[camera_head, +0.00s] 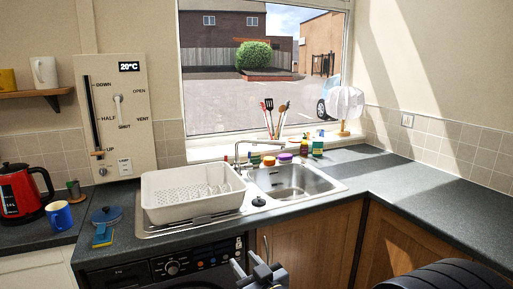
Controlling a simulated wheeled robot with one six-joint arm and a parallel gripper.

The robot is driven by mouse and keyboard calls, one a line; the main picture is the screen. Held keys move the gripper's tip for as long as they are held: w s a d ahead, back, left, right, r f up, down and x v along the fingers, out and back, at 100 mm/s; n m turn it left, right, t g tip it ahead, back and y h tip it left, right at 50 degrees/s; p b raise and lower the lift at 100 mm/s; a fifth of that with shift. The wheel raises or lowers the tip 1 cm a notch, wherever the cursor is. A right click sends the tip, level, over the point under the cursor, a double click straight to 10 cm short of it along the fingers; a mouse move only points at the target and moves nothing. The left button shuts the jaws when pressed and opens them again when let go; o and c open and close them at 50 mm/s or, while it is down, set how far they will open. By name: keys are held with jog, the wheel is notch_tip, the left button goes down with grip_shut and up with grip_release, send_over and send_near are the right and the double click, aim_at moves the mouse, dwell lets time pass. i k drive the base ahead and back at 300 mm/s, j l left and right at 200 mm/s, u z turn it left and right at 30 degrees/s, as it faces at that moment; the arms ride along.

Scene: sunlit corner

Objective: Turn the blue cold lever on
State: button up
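A grey metal tap (238,155) stands behind the steel sink (292,181), its spout reaching right over the basin. The tap is small in view and partly behind the white dish rack (193,192). I cannot make out a blue cold lever on it, nor how such a lever is set. My gripper (245,262) is at the bottom middle edge, in front of the cupboard and the washing machine, well short of the tap and lower than the counter. Its two grey fingers look apart, with nothing seen between them.
The dish rack fills the counter left of the basin. A dark round plug (259,201) lies at the sink's front edge. Coloured items (285,157) and a utensil pot stand behind the basin. A red kettle (20,193) and blue mug (59,215) are left. The right counter (420,195) is clear.

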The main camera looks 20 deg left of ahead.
aim_at(249, 166)
jog(key=i+j, duration=0.2)
jog(key=i, duration=0.4)
jog(key=i+j, duration=0.2)
jog(key=i, duration=0.4)
jog(key=i+j+u, duration=0.1)
jog(key=i, duration=0.5)
jog(key=i+j, duration=0.25)
jog(key=i, duration=0.35)
